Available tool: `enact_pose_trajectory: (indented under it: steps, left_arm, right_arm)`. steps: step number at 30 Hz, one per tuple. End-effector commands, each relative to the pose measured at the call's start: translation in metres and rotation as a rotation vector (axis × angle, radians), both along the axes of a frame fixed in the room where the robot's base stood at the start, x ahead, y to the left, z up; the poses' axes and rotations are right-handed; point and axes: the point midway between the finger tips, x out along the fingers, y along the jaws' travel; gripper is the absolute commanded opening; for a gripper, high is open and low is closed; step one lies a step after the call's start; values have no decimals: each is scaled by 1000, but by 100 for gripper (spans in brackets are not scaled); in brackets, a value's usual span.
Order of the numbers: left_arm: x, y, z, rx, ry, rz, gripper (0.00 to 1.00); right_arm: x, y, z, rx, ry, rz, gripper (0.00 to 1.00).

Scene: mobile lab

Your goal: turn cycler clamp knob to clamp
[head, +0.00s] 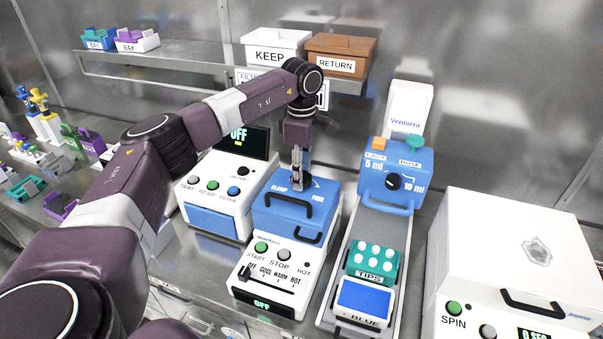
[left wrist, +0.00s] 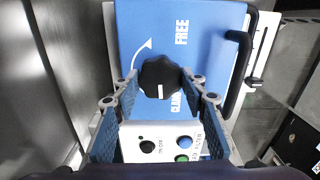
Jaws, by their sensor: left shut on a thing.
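The cycler (head: 262,268) is a white box with a blue lid (head: 277,215) in the middle of the head view. The black clamp knob (left wrist: 160,73) is on the lid, between the words CLAMP and FREE; in the head view my gripper mostly hides it. My left gripper (head: 297,180) reaches down onto the lid. In the left wrist view its fingers (left wrist: 160,84) are shut on the knob from both sides. The knob's white mark points down in that view, toward the CLAMP end. The right gripper is not in view.
A white reader box (head: 215,172) stands left of the cycler. A blue pipetting unit (head: 388,183), a green tip rack (head: 372,262) and a blue plate stand on its right. A white centrifuge (head: 520,240) is far right. A shelf with KEEP (head: 271,50) and RETURN (head: 341,58) bins is behind.

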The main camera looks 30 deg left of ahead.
Motion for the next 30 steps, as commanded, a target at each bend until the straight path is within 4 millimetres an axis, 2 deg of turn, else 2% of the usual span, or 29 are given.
enact_pose_trajectory:
  steps: [8, 9, 13, 23, 26, 30]
  left_arm:
    - [2, 1, 3, 0, -8, 2, 15]
    - [2, 1, 3, 0, -8, 2, 41]
    - [1, 1, 2, 0, -6, 3, 56]
    - [1, 0, 3, 0, -3, 2, 57]
    - [1, 0, 13, 0, -5, 2, 57]
    - [2, 0, 40, -1, -7, 2, 57]
  right_arm:
    - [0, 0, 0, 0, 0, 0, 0]
    - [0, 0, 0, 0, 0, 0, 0]
    - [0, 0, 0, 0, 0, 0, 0]
    - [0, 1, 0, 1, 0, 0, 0]
    - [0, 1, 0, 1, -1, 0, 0]
    - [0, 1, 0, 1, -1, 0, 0]
